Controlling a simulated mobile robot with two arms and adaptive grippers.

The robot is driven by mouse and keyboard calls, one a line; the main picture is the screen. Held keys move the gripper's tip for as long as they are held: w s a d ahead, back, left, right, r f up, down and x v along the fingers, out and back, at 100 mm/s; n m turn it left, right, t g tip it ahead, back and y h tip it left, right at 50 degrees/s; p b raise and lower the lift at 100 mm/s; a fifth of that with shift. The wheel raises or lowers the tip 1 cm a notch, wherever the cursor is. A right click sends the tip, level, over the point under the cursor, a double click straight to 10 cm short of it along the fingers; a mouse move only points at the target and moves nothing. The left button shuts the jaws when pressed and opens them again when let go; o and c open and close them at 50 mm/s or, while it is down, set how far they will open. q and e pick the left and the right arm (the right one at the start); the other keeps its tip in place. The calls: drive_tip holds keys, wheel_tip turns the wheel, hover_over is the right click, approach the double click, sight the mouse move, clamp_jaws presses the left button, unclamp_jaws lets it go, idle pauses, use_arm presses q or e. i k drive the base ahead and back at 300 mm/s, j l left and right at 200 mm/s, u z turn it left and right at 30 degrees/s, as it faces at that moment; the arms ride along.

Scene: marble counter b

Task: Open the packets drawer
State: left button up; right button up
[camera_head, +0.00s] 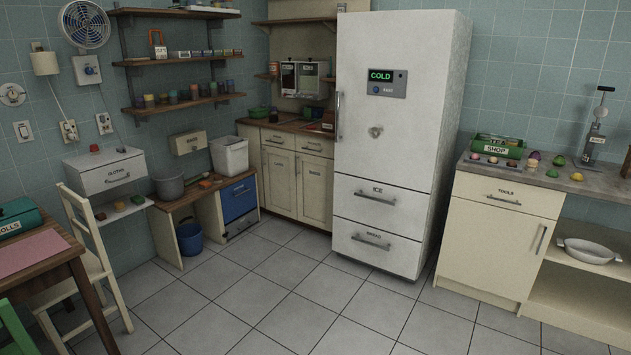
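No label that I can read as packets shows on any drawer, so I cannot tell which one is the packets drawer. In the back corner, the cream cabinet has two closed top drawers, a left one (276,138) and a right one (314,145), with labels too small to read. The tall white fridge has a closed drawer marked ICE (377,197) and a closed lower drawer (374,243) with an unclear label. A closed drawer marked TOOLS (505,194) is in the right counter. Neither of my grippers is in view.
The tiled floor (270,290) is clear in the middle. A white chair (98,250) and a wooden table (60,265) stand at the left. A blue bucket (189,239) stands under the low bench, beside a blue-fronted unit (238,199). A white bowl (588,252) sits on the right lower shelf.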

sight(317, 146)
drive_tip(key=i, duration=2.6)
